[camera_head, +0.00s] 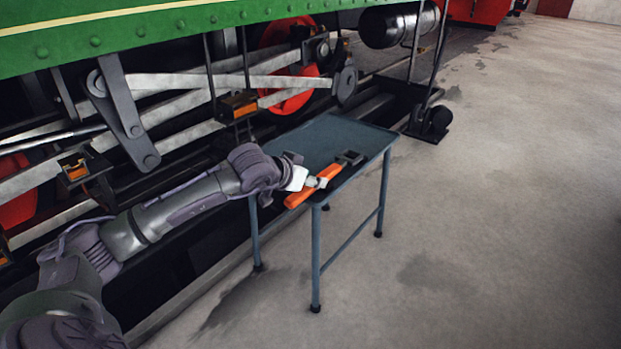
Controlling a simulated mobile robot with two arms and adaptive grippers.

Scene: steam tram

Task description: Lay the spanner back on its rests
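The spanner (328,173) has an orange handle and a dark open-jawed head. It lies slanted at the near right part of the blue-grey table (328,136), its head pointing to the back right and its handle end reaching the front edge. My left gripper (317,182), white with pale fingertips, is around the middle of the handle and appears closed on it. I cannot tell whether the spanner touches the tabletop. A small dark piece (293,157) shows just behind the gripper; I cannot tell whether it is a rest. My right gripper is not in view.
The green tram (150,30) with its rods and red wheels (285,62) stands close along the table's back left. A dark wheeled stand (430,120) is beyond the table. The concrete floor (500,220) to the right is clear.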

